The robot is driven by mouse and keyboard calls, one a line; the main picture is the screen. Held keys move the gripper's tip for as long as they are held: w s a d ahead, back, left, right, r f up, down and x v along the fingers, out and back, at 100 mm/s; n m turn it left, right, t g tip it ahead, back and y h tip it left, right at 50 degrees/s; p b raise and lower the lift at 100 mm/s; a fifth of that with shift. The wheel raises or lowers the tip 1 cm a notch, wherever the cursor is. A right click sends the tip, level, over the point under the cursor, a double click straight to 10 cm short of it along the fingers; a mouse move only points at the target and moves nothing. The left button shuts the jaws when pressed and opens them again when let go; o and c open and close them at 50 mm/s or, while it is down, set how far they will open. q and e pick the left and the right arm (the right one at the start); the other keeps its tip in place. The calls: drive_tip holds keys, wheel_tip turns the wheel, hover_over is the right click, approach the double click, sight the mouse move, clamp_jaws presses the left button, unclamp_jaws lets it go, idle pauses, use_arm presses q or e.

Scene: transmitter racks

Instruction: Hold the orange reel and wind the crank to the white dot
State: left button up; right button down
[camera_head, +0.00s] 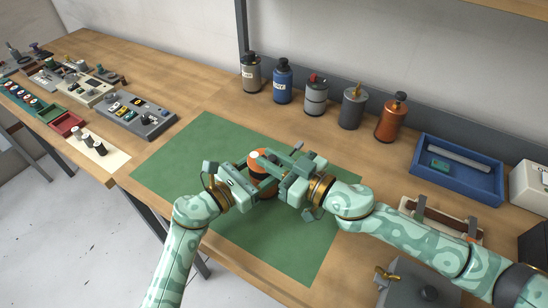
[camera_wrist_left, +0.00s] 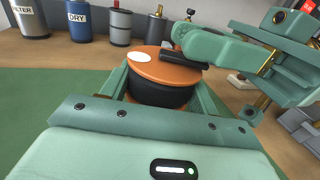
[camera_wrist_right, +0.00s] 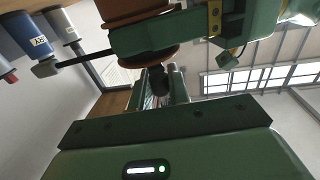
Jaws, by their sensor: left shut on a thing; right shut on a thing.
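The orange reel (camera_head: 257,157) stands upright on the green mat, partly hidden by my grippers. In the left wrist view its orange top (camera_wrist_left: 160,72) sits above a dark drum. My left gripper (camera_head: 259,183) is shut around the drum from the side. The white dot (camera_wrist_left: 139,57) lies on the left part of the top. A black crank arm (camera_wrist_left: 184,60) lies across the right part, apart from the dot. My right gripper (camera_head: 272,165) is shut on the crank's dark knob (camera_wrist_right: 158,80), seen between its fingers in the right wrist view. The knob is mostly hidden elsewhere.
The green mat (camera_head: 200,150) is clear around the reel. Several canisters, including a blue one (camera_head: 283,80), line the back wall. A blue tray (camera_head: 457,185) stands right, beside my right arm. Control panels such as the grey one (camera_head: 135,112) stand at the left.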

drive_tip(key=shift+s+m+t+h, duration=0.1)
drive_tip(key=shift+m+t+h, duration=0.2)
drive_tip(key=shift+m, duration=0.1)
drive_tip(key=c, duration=1.4)
unclamp_jaws()
drive_tip(key=shift+o, duration=0.2)
drive_tip(key=v, duration=1.2)
drive_tip(key=shift+o, duration=0.2)
